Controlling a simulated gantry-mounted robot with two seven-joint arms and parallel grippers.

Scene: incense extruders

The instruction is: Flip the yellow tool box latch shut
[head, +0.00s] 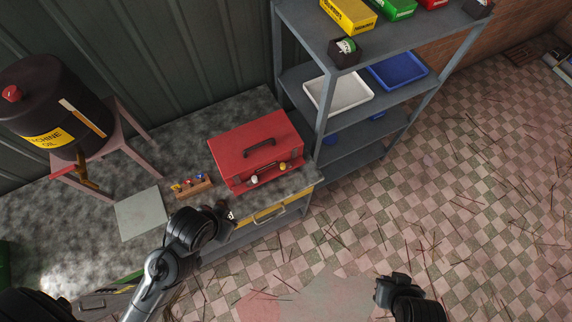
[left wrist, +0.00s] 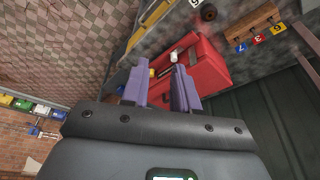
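The red tool box (head: 255,148) stands on the workbench with its lid down and its black handle on top. Its front face has a white-tipped latch (head: 254,179) at the left and a yellow-tipped latch (head: 283,166) at the right. Exact latch angles are too small to tell. My left gripper (head: 231,214) is in front of and below the box, apart from it. In the left wrist view its purple fingers (left wrist: 159,88) are open and empty, with the yellow-tipped latch (left wrist: 152,72) beyond the gap. My right gripper (head: 384,291) hangs over the floor, far from the box.
A small wooden rack with numbered coloured tags (head: 191,187) and a grey plate (head: 141,213) lie left of the box. An oil drum (head: 50,105) sits on a stool at the left. A shelf (head: 325,90) with trays stands right of the bench. Floor in front is mostly open.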

